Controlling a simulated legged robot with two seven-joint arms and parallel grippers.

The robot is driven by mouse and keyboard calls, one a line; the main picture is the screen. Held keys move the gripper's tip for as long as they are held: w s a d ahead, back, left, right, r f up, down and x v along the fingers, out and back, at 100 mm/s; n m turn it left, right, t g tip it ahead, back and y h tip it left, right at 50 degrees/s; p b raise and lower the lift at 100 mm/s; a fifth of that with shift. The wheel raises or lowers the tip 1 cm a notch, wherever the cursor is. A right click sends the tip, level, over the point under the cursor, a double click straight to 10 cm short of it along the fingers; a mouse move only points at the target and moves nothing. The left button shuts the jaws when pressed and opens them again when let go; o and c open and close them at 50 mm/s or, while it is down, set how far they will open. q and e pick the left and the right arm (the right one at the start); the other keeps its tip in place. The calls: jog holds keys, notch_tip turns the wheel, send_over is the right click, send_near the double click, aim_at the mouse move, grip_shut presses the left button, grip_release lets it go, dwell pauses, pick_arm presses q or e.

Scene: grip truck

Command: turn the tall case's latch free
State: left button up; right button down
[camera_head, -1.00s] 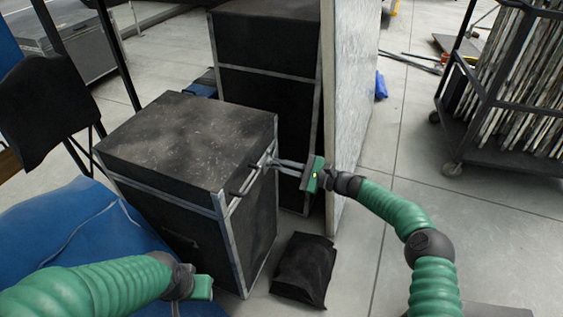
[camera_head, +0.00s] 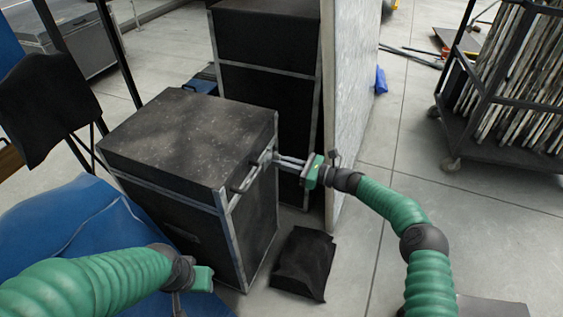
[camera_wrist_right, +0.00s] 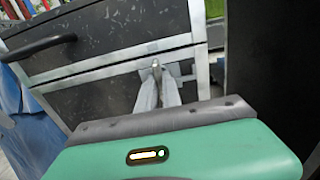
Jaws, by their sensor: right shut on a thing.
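The black case (camera_head: 185,135) with a speckled lid and metal edges stands upright at centre left, its lid down. Its small metal latch (camera_wrist_right: 157,72) is on the right-hand face, at the seam under the lid. My right gripper (camera_head: 277,158) reaches it from the right with narrow grey fingers. In the right wrist view the fingers (camera_wrist_right: 157,90) close around the latch's turning piece; their tips partly hide it. My left gripper (camera_head: 203,279) hangs low in front of the case, apart from it; its fingers cannot be made out.
A bar handle (camera_head: 245,178) sticks out beside the latch. A taller black case (camera_head: 265,85) and a pale upright panel (camera_head: 347,100) stand close behind. A black bag (camera_head: 304,264) lies on the floor. A wheeled rack (camera_head: 508,142) stands right; the floor between is clear.

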jog(key=shift+f, duration=0.2)
jog(key=c, duration=1.6)
grip_release()
jog(key=shift+o, duration=0.4)
jog(key=shift+r, duration=0.1)
jog(key=shift+d, duration=0.1)
jog(key=p+v, duration=0.4)
jog(key=v, duration=1.2)
jog(key=shift+s+d+p, duration=0.15)
jog(key=shift+d+p, duration=0.15)
jog(key=shift+d, duration=0.05)
